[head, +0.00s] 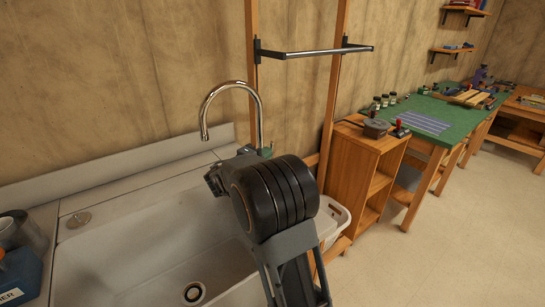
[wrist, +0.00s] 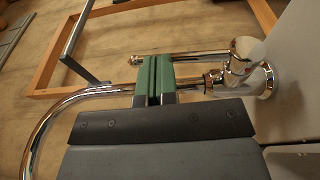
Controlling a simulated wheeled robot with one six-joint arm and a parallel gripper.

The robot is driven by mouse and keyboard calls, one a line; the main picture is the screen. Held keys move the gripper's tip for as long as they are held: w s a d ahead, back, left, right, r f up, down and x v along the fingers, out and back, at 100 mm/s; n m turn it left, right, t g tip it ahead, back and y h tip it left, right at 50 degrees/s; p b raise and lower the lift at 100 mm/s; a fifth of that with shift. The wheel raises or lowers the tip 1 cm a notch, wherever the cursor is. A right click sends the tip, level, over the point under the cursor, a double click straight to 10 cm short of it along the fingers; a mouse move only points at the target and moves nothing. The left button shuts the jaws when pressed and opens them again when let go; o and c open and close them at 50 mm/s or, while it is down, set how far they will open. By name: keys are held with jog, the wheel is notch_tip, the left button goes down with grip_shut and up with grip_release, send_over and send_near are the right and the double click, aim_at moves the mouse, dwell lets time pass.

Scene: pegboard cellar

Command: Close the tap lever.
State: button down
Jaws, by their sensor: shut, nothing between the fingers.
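The chrome tap (head: 258,108) stands at the back of the sink, its tall curved spout rising above the rim. In the head view its base and lever are hidden behind my arm. In the wrist view the tap body (wrist: 246,72) is at the right, and the thin lever (wrist: 200,55) reaches left from it, roughly alongside the spout pipe. My gripper (wrist: 154,62) is shut and empty, its green fingertips overlapping the lever near its free end. I cannot tell whether they touch it. The green fingertips also show in the head view (head: 265,152).
The white sink (head: 130,262) has a drain in its basin. A grey container (head: 25,235) and a blue box (head: 20,280) stand at its left. A wooden frame with a black rail (head: 315,51) rises behind the tap. A wooden cabinet (head: 350,170) and white basket (head: 338,222) are at the right.

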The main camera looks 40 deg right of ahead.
jog(key=shift+d+r+y, duration=0.2)
jog(key=shift+y, duration=0.1)
jog(key=b+v, duration=0.2)
jog(key=v, duration=1.2)
jog(key=shift+a, duration=0.25)
